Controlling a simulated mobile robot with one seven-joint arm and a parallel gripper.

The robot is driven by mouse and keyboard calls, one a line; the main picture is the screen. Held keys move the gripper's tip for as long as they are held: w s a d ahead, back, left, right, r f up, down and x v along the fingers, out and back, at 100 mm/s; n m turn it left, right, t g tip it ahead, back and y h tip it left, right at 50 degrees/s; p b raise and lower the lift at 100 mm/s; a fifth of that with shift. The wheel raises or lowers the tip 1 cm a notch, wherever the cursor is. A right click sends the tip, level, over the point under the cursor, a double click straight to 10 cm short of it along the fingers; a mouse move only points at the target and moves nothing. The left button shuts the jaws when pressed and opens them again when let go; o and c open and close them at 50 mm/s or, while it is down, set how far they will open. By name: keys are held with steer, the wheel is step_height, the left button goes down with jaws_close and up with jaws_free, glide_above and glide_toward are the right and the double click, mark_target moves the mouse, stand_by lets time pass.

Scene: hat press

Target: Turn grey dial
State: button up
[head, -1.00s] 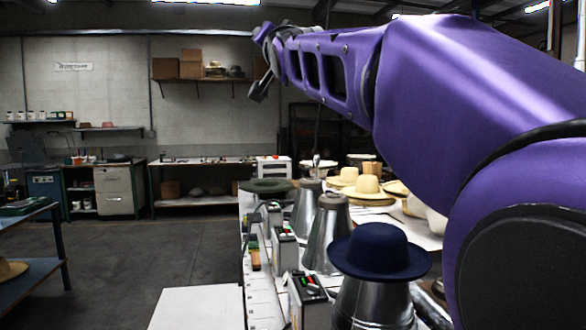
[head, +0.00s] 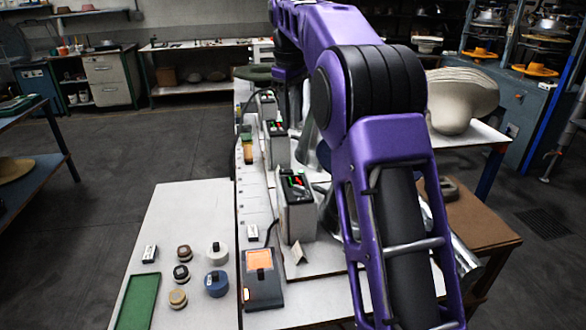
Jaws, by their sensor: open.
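I cannot make out a clear grey dial. Several round knob-like pieces stand on the white side table at the lower left in the head view. One is pale grey-white (head: 217,253), one blue (head: 216,284), one black (head: 181,273), one brown (head: 184,253) and one tan (head: 177,298). I cannot tell whether the pale one is the dial. A dark device with an orange screen (head: 261,277) lies to their right. Control boxes with red and green tops (head: 297,207) stand along the bench. My purple arm crosses the right of the view; my gripper cannot be made out.
A green tray (head: 138,302) lies at the front left of the side table. A small folded card (head: 298,252) stands beside the near box. My arm hides much of the bench and the cones. The floor (head: 150,145) to the left is clear.

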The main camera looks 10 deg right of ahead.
mark_target(299, 186)
steer(key=shift+n+g+y, duration=0.3)
steer(key=shift+n+g, duration=0.1)
steer(key=shift+g, duration=0.2)
steer(key=f+b, duration=0.1)
steer(key=f, duration=0.5)
steer(key=d+f+b, duration=0.1)
steer(key=f, duration=0.5)
steer(key=s+f+b, duration=0.1)
steer(key=f, duration=0.5)
steer(key=shift+s+d+f+b, duration=0.1)
steer(key=shift+d+f+b, duration=0.05)
steer(key=shift+d+b, duration=0.2)
steer(key=shift+c, duration=0.3)
jaws_close()
